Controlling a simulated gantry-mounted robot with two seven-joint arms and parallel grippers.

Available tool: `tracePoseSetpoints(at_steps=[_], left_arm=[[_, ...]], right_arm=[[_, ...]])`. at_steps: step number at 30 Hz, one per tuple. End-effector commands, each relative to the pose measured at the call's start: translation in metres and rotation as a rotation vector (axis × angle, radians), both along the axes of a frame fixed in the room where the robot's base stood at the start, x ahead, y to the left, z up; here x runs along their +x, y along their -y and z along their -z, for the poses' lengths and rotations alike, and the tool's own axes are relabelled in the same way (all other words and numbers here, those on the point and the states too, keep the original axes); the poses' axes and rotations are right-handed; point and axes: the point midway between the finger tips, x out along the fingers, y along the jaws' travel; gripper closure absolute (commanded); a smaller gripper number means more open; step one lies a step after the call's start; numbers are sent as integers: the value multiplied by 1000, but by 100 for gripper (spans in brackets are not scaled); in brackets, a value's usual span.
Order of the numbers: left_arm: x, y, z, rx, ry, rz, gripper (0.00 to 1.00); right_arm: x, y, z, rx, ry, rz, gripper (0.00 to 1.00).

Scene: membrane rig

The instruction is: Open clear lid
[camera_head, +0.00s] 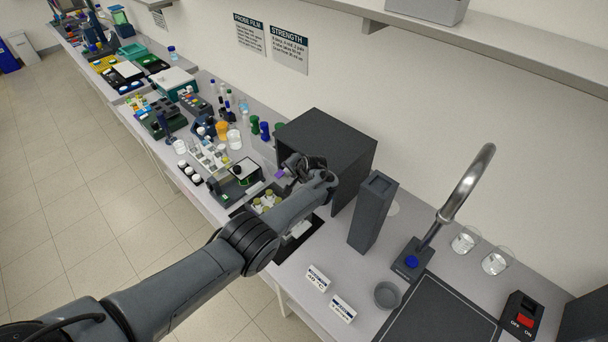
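One arm of mine comes in from the lower left. Its gripper (288,173), my left, is at the open front of a dark grey box (345,142) on the bench. The gripper is small and partly hidden by its own wrist, so I cannot tell whether its fingers are open or shut. A small purple piece (279,174) shows at the fingertips. I cannot make out a clear lid with certainty. Several yellowish-capped vials (267,200) stand in a dark tray just below the gripper, partly covered by the arm. My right gripper is out of view.
A tall dark grey block (372,212) stands right of the box. Further right are a tap (467,185), glass beakers (465,240) and a red switch (525,320). Two label cards (317,279) stand near the front edge. Bottles and racks (208,152) crowd the bench to the left.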

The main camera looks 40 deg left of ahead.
Motion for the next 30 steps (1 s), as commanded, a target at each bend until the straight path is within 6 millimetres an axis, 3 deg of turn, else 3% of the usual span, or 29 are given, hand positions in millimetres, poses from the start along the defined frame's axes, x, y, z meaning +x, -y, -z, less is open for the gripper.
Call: tracePoseSetpoints(at_steps=[15,16,20,30], left_arm=[[-4,-9,2,2,-22,-11,100],[-4,-9,2,2,-22,-11,56],[-4,-9,1,2,-22,-11,36],[-3,-7,-1,1,-20,-10,36]], right_arm=[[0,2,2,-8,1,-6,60],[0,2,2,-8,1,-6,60],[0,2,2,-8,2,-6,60],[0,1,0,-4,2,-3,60]])
